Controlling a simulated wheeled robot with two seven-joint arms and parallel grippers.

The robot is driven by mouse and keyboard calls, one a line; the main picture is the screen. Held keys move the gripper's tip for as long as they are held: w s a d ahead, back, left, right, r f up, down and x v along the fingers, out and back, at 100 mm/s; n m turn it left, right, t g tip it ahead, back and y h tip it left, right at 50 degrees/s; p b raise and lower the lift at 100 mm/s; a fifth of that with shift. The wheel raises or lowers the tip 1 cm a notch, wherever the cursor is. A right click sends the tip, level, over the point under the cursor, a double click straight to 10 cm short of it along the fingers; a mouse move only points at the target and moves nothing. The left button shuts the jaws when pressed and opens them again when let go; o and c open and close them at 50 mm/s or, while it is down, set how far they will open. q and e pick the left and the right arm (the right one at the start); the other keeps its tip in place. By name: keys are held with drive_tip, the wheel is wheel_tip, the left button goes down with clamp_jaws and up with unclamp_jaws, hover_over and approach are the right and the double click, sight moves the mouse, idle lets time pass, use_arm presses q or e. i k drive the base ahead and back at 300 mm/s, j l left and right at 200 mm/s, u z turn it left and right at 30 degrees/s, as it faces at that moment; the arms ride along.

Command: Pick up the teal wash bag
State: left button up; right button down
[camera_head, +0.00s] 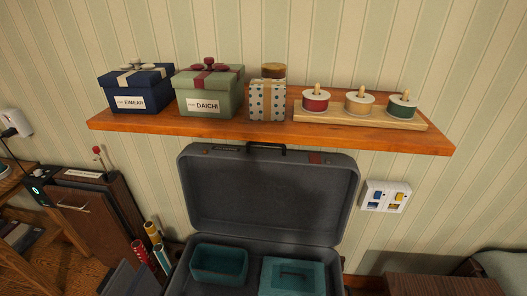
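An open grey suitcase (270,195) stands below the wall shelf, its lid leaning up against the wall. Two teal items lie in it at the bottom of the view. The left one (219,265) looks like an open-topped, hollow container. The right one (292,276) has a flatter top with a darker rectangular slot or handle. I cannot tell for sure which is the wash bag. The lower part of the suitcase is cut off by the picture edge. Neither of my grippers shows.
The wooden shelf (270,134) above holds a blue gift box (137,90), a green gift box (209,92), a dotted box (267,101) and ribbon spools on a rack (361,116). Wrapping rolls (153,234) stand left of the suitcase. A switch plate (385,196) is on the wall.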

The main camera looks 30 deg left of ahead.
sight(210, 264)
drive_tip(key=u, duration=1.35)
